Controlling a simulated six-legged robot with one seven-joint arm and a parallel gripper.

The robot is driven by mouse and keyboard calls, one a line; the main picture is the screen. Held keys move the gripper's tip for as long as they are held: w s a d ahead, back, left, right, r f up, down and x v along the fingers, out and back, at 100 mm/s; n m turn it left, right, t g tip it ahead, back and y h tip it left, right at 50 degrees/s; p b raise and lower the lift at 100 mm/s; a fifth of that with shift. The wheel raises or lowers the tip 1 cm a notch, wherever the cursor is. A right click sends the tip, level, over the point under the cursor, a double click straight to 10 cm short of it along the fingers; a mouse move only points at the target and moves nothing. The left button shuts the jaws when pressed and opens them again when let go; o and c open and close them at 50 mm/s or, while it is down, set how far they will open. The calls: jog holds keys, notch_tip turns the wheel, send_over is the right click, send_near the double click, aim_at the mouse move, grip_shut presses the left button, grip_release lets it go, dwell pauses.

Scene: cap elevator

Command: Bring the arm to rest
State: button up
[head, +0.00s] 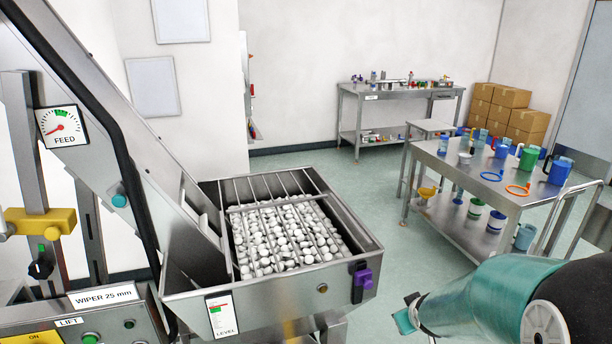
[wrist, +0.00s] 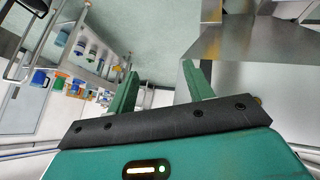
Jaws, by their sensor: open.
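My arm, teal and black, enters the head view from the lower right. My gripper shows in part in the head view (head: 408,314), low and to the right of the steel hopper (head: 345,262). In the wrist view my gripper (wrist: 158,85) has its two green fingers apart, with nothing between them. The hopper holds many white caps (head: 285,240) under a wire grid. My gripper is apart from the hopper.
A feed elevator with a gauge (head: 62,126) and a control panel (head: 100,320) stands at the left. A steel cart (head: 500,190) with jugs and cups stands at the right. A bench (head: 400,92) and cardboard boxes (head: 512,110) are at the back. Green floor (head: 375,200) between is clear.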

jog(key=s+a+r+m, duration=0.1)
jog(key=s+a+r, duration=0.2)
jog(key=s+r, duration=0.3)
jog(key=s+a+r+m+g+y, duration=0.1)
jog(key=s+a+r, duration=0.2)
jog(key=s+r, duration=0.3)
jog(key=s+a+r+m+g, duration=0.1)
jog(key=s+a+r, duration=0.2)
jog(key=s, duration=0.7)
notch_tip(320, 180, up, 3)
jog(key=shift+a+f+m, duration=0.1)
jog(key=shift+a+m, duration=0.3)
